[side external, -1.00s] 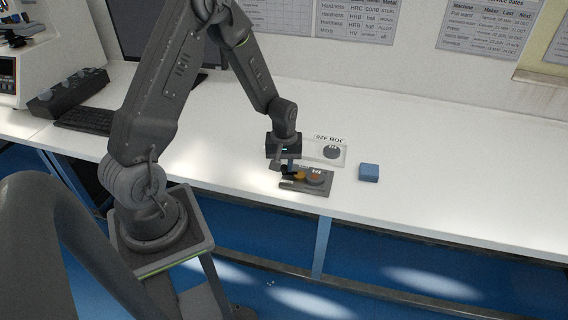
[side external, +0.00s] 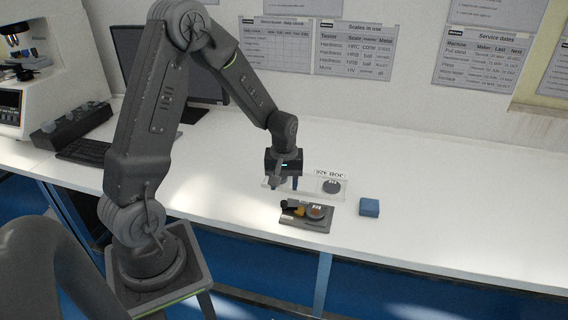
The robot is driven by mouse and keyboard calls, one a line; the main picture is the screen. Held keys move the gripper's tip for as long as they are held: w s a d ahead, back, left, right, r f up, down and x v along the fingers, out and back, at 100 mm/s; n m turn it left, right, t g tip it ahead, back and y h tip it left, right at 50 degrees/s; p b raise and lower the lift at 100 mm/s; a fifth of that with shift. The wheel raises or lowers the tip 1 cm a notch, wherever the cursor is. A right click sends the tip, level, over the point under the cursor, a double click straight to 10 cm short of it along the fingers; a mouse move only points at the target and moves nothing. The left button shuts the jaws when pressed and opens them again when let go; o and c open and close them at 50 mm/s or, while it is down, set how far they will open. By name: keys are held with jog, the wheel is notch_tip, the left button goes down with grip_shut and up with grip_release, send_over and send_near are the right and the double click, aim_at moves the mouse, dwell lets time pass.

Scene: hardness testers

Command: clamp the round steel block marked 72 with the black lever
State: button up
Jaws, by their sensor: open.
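A dark clamp fixture (side external: 308,225) lies on the white bench near its front edge. A round block (side external: 316,213) sits on its right part, with a brownish top and a small pale mark too small to read. The black lever (side external: 288,204) is at the fixture's left, beside a yellow-orange part (side external: 300,210) next to the block. Whether that part presses on the block is not clear. A second round grey block (side external: 331,186) lies in a clear tray behind; its mark is unreadable. My gripper (side external: 284,184) is open and empty, above and behind the lever, apart from it.
The clear tray (side external: 343,197) with a job label lies just behind the fixture. A blue block (side external: 369,207) stands to the right. A keyboard (side external: 84,151), a monitor and a microscope-like machine (side external: 22,75) are at the left. The bench right of the blue block is clear.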

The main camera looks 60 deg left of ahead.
aim_at(284, 202)
notch_tip(284, 202, up, 8)
jog(key=shift+f, duration=0.25)
jog(key=s+d+r+m+t, duration=0.5)
jog(key=s+d+r+m, duration=0.6)
jog(key=s+d+r, duration=0.3)
jog(key=shift+s+d+m+t, duration=0.3)
jog(key=shift+s+d+m, duration=0.1)
jog(key=shift+s+d, duration=0.25)
